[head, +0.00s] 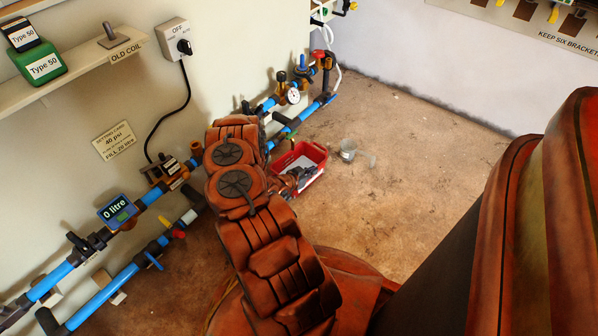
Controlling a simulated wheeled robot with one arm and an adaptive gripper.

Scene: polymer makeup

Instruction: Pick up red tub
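The red tub (318,151) is an open box with a pale inside, on the brown floor near the pipes at the wall. My orange arm stands in front of its left side and hides part of it. My gripper (299,177) shows as a small dark shape at the tub's near side, overlapping it in the picture. I cannot tell whether it touches the tub, or whether its fingers are open or shut.
A small grey cup (348,150) stands just right of the tub. Blue pipes (91,304) with valves and a pressure gauge (293,96) run along the left wall. A shelf (84,72) is above them. The floor right of the cup is mostly clear.

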